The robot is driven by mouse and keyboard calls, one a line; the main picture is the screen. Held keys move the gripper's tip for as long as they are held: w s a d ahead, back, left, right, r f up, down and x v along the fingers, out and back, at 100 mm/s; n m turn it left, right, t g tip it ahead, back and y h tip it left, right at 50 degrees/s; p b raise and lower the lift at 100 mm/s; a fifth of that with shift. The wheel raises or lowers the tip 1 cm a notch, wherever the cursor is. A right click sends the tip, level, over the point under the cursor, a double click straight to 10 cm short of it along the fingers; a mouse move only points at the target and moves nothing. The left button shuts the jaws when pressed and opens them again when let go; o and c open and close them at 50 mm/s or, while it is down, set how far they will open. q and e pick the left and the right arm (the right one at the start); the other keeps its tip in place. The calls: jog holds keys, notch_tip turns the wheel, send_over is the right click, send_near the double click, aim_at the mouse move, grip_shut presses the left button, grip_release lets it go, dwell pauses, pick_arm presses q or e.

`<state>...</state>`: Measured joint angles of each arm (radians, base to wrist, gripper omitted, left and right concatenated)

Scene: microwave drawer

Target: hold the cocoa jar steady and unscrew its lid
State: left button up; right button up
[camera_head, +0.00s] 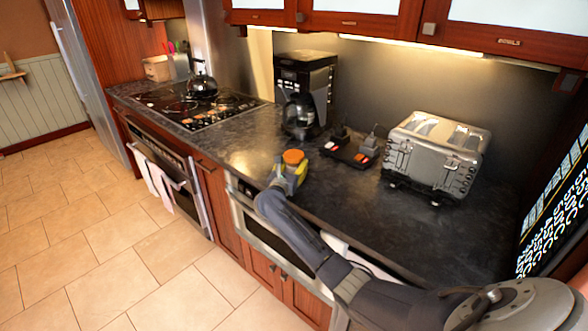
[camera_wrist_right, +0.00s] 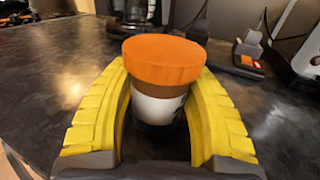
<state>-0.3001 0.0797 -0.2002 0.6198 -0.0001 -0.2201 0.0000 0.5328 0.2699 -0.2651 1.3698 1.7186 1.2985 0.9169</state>
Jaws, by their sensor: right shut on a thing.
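The cocoa jar (camera_wrist_right: 157,104) stands upright on the dark counter near its front edge, with a white label and a brown upper part. Its orange lid (camera_wrist_right: 163,60) sits on top of the jar; the lid also shows in the head view (camera_head: 293,156). My right gripper (camera_head: 289,176) has its yellow fingers on both sides of the jar body, below the lid, and is shut on it. In the right wrist view the fingers (camera_wrist_right: 158,115) flank the jar, and the jar's base is partly hidden. My left gripper is in neither view.
A coffee maker (camera_head: 304,90) stands behind the jar. A small dark tray with red-marked items (camera_head: 352,152) and a silver toaster (camera_head: 436,152) are to the right. A stove with a kettle (camera_head: 201,82) is at the left. The counter left of the jar is clear.

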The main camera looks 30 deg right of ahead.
jog(key=c, duration=0.5)
jog(key=shift+r, duration=0.1)
notch_tip(320, 180, up, 20)
jog(key=shift+f, duration=0.1)
dwell(0.4)
jog(key=o, duration=0.7)
jog(key=shift+c, duration=0.2)
jog(key=c, duration=0.9)
jog(key=shift+c, duration=0.2)
